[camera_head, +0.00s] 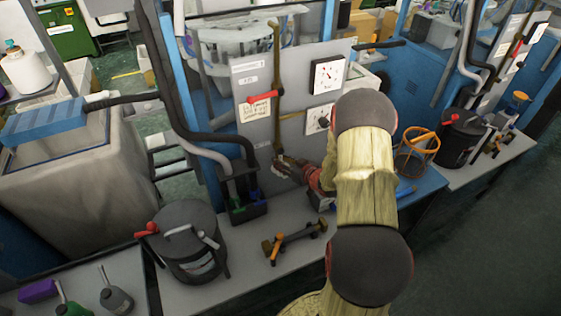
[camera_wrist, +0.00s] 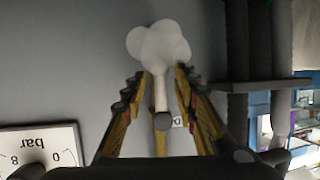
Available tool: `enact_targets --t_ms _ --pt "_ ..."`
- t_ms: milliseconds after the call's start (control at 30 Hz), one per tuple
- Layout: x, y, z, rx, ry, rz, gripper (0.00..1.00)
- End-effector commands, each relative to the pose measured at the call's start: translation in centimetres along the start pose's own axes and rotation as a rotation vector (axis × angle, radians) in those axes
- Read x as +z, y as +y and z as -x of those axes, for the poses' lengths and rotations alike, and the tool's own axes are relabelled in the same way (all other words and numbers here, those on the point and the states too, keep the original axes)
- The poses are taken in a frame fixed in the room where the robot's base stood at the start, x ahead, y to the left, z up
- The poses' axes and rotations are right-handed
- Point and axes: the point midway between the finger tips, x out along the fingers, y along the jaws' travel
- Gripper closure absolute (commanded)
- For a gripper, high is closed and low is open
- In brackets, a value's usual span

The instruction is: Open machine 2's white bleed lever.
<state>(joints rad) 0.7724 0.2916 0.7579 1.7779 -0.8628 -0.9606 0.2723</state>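The white bleed lever (camera_head: 285,167) is low on the grey machine panel, partly hidden by my gripper in the head view. In the wrist view, the white lever (camera_wrist: 158,43) has a round, lobed knob and a pale stem running down between my fingers. My gripper (camera_wrist: 160,78) is open, with one finger on each side of the stem and the knob just beyond the tips. I cannot tell whether either finger touches it. In the head view, my gripper (camera_head: 296,166) is at the panel's lower part. The panel's label is too small to read for certain.
A red lever (camera_head: 262,97) sits higher on the panel beside a brass pipe (camera_head: 277,80). A gauge (camera_head: 327,74) is to the right. Dark hoses (camera_head: 205,140) run left of the panel.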

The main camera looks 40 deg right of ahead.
Motion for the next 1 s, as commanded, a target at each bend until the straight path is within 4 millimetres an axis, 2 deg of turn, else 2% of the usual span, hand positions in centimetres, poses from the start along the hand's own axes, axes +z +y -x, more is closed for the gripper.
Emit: enact_targets --t_ms 300,500,700,1000 --pt "0.0 0.1 6.5 0.003 0.0 -0.001 0.71" --pt "0.0 0.1 9.3 0.001 0.001 0.0 0.71" --pt "0.1 0.0 10.2 0.0 0.0 -0.001 0.71" --pt "0.1 0.0 10.2 -0.001 0.0 -0.001 0.71"
